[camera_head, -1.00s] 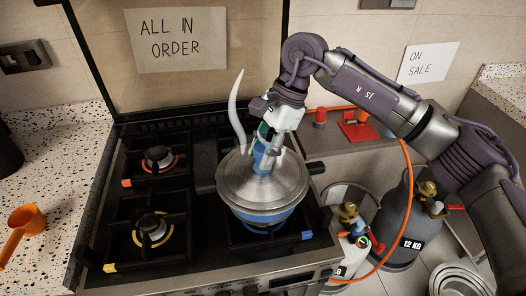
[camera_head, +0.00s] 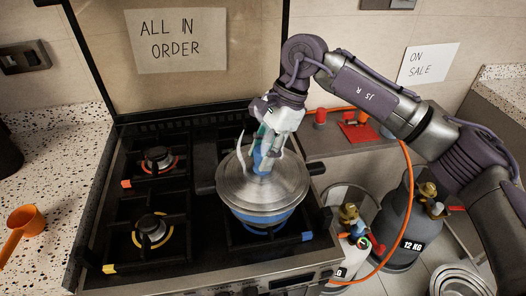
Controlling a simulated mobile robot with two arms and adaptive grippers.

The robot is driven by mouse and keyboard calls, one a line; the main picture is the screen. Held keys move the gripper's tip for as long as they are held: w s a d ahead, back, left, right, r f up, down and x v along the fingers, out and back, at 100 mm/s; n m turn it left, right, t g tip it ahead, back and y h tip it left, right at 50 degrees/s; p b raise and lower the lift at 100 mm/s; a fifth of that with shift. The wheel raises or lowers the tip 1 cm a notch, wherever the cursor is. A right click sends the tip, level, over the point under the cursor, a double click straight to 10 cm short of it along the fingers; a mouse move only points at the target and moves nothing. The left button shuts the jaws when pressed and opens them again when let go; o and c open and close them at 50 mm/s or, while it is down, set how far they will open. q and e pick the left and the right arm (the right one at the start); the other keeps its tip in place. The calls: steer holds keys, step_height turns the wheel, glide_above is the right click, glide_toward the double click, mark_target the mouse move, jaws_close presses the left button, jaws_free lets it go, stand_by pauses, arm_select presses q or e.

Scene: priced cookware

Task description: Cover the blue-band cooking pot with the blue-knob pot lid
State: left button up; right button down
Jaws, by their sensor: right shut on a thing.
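The blue-band cooking pot (camera_head: 264,221) stands on the blue-marked burner at the front right of the stove. Its dark handles stick out to the left and right. The blue-knob pot lid (camera_head: 240,190), a silver disc, lies over the pot's mouth and looks about level. I cannot tell whether its rim is seated all round. My right gripper (camera_head: 268,158) comes from above and is shut on the lid's blue knob, which its fingers partly hide. My left gripper is not in view.
The stove (camera_head: 185,262) has free burners with red and yellow marks on the left. An orange measuring cup (camera_head: 24,224) lies on the left counter. Gas cylinders (camera_head: 400,225) and an orange hose (camera_head: 407,200) are at the right.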

steer(key=shift+f, duration=0.25)
steer(key=c, duration=0.7)
jaws_free()
steer(key=shift+o, duration=0.3)
steer(key=o, duration=0.6)
